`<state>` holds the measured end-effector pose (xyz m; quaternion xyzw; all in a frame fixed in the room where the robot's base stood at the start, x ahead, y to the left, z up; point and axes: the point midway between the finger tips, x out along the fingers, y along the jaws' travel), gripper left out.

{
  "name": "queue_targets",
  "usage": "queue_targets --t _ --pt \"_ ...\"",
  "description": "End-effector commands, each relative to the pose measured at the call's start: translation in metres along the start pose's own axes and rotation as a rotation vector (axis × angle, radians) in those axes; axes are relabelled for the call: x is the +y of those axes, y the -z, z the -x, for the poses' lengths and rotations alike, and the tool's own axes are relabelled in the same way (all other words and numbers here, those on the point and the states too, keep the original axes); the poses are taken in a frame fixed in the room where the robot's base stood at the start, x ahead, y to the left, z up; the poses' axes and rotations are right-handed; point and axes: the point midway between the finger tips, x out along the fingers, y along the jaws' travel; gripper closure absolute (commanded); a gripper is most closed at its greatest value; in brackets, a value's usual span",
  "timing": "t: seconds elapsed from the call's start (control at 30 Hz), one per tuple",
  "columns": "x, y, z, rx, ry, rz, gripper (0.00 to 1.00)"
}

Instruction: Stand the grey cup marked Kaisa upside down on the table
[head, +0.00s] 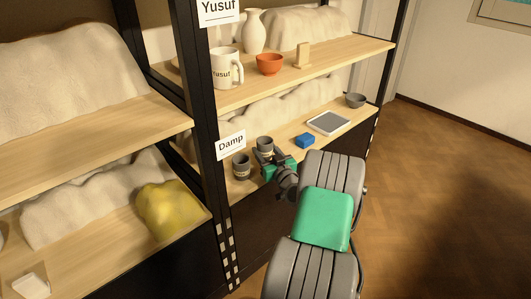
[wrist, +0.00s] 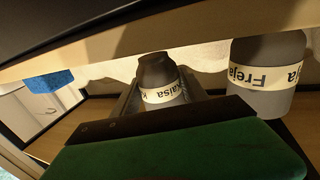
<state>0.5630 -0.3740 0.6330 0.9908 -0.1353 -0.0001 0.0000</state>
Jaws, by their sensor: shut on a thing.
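The grey cup marked Kaisa (wrist: 158,72) is between the fingers of my gripper (wrist: 160,100), which is shut on it. In the head view this cup (head: 265,144) is at the lower shelf, just beyond my gripper (head: 268,160). I cannot tell surely which way up it is, or whether it touches the shelf. A similar grey cup marked Freja (wrist: 266,100) stands close beside it; its lettering is upside down in the wrist view. In the head view the Freja cup (head: 241,167) stands left of my gripper. The table is not in view.
The lower shelf (head: 283,158) has a "Damp" sign (head: 231,143), a blue block (head: 305,140), a grey-topped tray (head: 328,123) and a dark bowl (head: 355,100). Open floor (head: 440,150) lies right.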

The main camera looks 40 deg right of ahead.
Motion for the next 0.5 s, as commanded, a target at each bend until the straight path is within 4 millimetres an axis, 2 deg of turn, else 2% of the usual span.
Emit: queue_targets --t 0.1,0.23,0.5 --pt "0.000 0.009 0.000 0.001 0.000 0.001 0.85" --pt "0.001 0.008 0.004 0.000 -0.001 0.000 0.85" --pt "0.002 0.006 0.041 0.001 -0.004 0.000 0.85"
